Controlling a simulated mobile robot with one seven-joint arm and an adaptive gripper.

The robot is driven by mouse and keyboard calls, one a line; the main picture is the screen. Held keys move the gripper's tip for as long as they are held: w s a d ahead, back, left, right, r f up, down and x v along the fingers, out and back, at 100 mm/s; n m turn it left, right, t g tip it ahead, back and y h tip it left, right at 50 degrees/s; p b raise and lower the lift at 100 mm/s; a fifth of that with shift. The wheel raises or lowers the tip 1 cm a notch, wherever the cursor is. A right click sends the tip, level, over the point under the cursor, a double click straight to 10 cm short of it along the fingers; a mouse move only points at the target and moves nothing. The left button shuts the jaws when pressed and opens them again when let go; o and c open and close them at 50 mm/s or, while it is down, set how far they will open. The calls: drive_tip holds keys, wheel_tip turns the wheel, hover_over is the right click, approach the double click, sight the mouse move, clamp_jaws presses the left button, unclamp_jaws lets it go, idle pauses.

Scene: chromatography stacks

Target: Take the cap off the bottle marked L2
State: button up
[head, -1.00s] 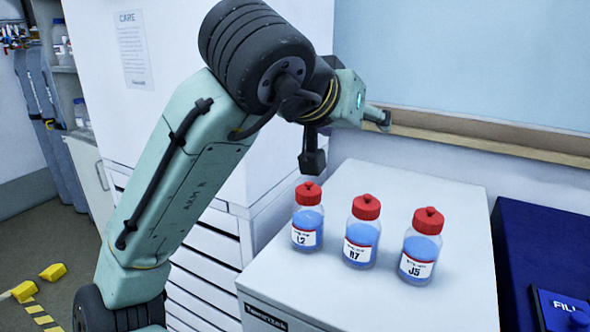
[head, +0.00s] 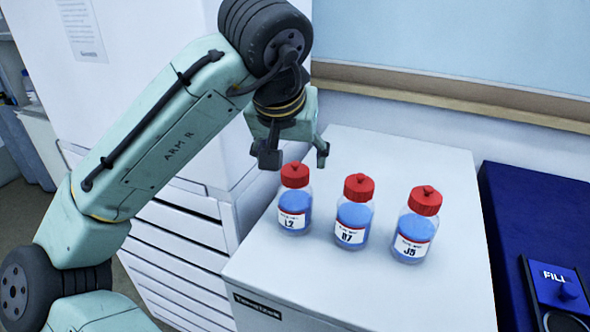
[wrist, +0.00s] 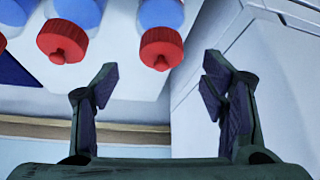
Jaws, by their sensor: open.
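The bottle marked L2 (head: 294,211) stands upright at the left of a row of three on a white cabinet top. It holds blue liquid and its red cap (head: 295,175) is on. My gripper (head: 294,160) is open and empty, pointing down just behind and above this cap, its two fingers apart. In the wrist view my gripper (wrist: 160,92) shows spread fingers, with a red cap (wrist: 161,48) ahead of the gap between them; it appears to be the L2 cap. The fingers do not touch it.
Bottle R7 (head: 353,222) stands close to the right of L2, and bottle J5 (head: 414,235) stands further right. A blue unit marked FILL (head: 555,285) lies right of the white cabinet (head: 270,272). A wall with a wooden ledge (head: 450,98) rises behind.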

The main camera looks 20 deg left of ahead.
sight(294, 165)
drive_tip(key=shift+p+x, duration=0.55)
drive_tip(key=shift+x, duration=1.75)
drive_tip(key=shift+a, duration=0.1)
drive_tip(key=c, duration=1)
drive_tip(key=shift+r, duration=0.15)
drive_tip(key=shift+r, duration=0.55)
wheel_tip(294, 165, up, 2)
drive_tip(key=shift+r+b, duration=0.1)
drive_tip(key=shift+b, duration=0.6)
drive_tip(key=s+d+b, duration=0.1)
drive_tip(key=s+d, duration=0.2)
drive_tip(key=s, duration=0.4)
drive_tip(key=s+d+r+b, duration=0.1)
drive_tip(key=s+d+b, duration=0.1)
drive_tip(key=s+d, duration=0.2)
drive_tip(key=s, duration=0.3)
drive_tip(key=shift+r, duration=0.25)
drive_tip(key=shift+s+d, duration=0.15)
